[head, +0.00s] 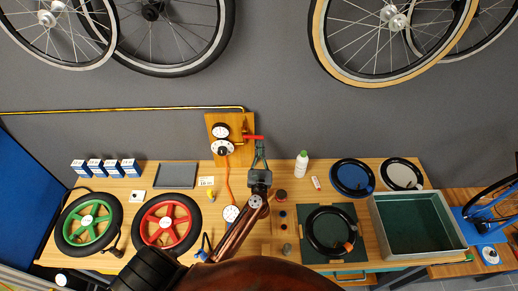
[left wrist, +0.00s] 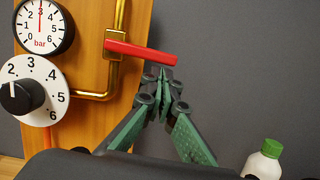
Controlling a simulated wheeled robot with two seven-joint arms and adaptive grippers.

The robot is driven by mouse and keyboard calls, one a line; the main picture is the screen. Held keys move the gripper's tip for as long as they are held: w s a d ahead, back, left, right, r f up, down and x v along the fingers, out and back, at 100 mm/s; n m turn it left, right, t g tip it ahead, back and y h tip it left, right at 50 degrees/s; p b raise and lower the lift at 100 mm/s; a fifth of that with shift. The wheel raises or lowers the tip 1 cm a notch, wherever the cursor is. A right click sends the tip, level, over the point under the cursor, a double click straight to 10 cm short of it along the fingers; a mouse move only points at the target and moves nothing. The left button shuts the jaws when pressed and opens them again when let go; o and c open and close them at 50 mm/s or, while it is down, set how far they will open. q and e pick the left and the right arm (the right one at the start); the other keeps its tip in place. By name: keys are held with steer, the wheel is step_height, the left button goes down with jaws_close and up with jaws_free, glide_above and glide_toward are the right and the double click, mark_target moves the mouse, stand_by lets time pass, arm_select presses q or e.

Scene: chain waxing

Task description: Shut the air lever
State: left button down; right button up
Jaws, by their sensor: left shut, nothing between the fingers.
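The red air lever (head: 253,137) is on a brass pipe fitting on the wooden wall panel. In the left wrist view the lever (left wrist: 140,52) points right from the valve, tilted slightly downward and crosswise to the vertical pipe. My left gripper (head: 259,148) is shut and empty. Its green fingertips (left wrist: 164,82) are together just below the lever's right end; I cannot tell whether they touch it. The pressure gauge (left wrist: 42,24) has its red needle near 3. A regulator knob (left wrist: 22,97) is below it. My right gripper is not in view.
A white bottle with a green cap (head: 301,166) stands right of my left gripper. The bench (head: 330,178) holds green (head: 88,221) and red (head: 166,222) wheels, a tray (head: 419,196) and black rings. Bicycle wheels hang above; the wall right of the panel is clear.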

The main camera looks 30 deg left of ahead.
arm_select(q)
steer(key=shift+w, duration=0.1)
steer(key=shift+w+d+r+n+y, duration=0.15)
steer(key=shift+r+n+y, duration=0.15)
steer(key=shift+r+n, duration=0.65)
steer(key=shift+r, duration=0.1)
steer(key=v, duration=1.2)
steer(key=shift+f, duration=0.25)
steer(key=shift+g, duration=0.3)
